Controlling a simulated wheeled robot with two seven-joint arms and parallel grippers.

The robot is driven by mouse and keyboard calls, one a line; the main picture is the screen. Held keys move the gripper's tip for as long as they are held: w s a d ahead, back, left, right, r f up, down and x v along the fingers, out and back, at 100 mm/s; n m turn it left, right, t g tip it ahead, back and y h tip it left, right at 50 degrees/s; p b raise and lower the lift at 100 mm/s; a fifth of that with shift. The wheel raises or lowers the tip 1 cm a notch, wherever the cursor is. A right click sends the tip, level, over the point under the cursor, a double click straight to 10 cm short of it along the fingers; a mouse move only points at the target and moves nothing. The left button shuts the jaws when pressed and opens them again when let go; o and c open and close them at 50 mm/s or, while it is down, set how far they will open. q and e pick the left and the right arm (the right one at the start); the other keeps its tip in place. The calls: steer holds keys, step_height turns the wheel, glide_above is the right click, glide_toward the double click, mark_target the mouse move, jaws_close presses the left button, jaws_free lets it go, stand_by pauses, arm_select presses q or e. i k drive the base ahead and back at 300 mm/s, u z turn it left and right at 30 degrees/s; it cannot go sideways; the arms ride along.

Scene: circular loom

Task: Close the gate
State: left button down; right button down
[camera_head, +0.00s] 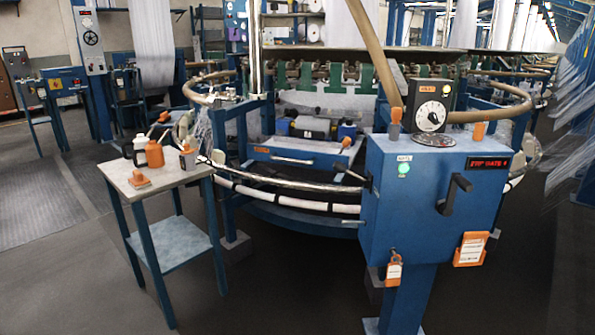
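A blue control box (425,215) stands at the right front on a blue post. Its red-lit display (488,163) carries text in which "GATE" seems readable. A black handle (455,195) sits on its front, and a green round button or lamp (404,169) is at its upper left. A curved metal rail (285,181) runs around the loom's front from near the side table to the box. I cannot tell for sure which part is the gate, or whether it is open. Neither of my grippers is in view.
A white-faced dial (432,116) stands on the box. The dark floor before the loom, between table and box, is clear.

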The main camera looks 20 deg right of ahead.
mark_target(321, 155)
steer(key=u, duration=0.65)
steer(key=i, duration=1.4)
steer(key=z, duration=0.45)
steer(key=i, duration=1.2)
steer(key=z, duration=1.05)
